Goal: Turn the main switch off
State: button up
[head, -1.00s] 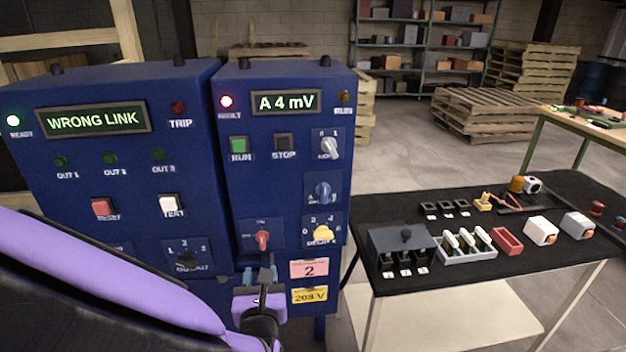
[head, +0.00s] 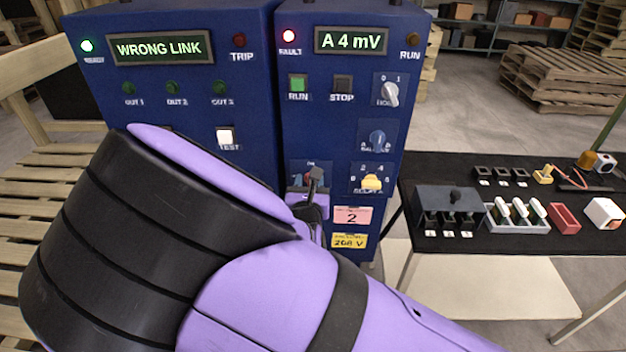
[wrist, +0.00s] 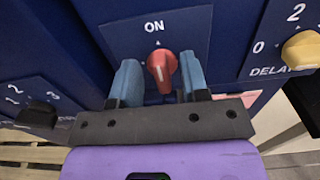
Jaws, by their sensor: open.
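The main switch is a red rotary knob (wrist: 162,70) on a blue plate, with the word ON above it in the wrist view. Its handle stands roughly upright, in line with the ON mark. In the head view my gripper and wrist hide most of the knob, and only the top of its plate shows. My gripper (wrist: 159,66) is open, with one blue-grey finger on each side of the knob. Small gaps show between the fingers and the knob. In the head view my gripper (head: 312,184) is in front of the lower left of the right cabinet.
A yellow DELAY knob (head: 372,182) is close on the right. A black selector knob (wrist: 37,115) is on the left. The blue-grey knob (head: 377,140) is above. A black-topped table (head: 480,240) with parts stands to the right.

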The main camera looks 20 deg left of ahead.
grip_shut()
jog(key=shift+n, duration=0.3)
jog(key=n, duration=0.4)
jog(key=shift+a, duration=0.2)
jog(key=n, duration=0.9)
jog(key=shift+s+a+f, duration=0.2)
jog(key=shift+a+f, duration=0.15)
jog(key=shift+f, duration=0.05)
jog(key=shift+f+n, duration=0.15)
jog(key=shift+n, duration=0.9)
jog(key=shift+f+n, duration=0.1)
jog(key=shift+n, duration=0.95)
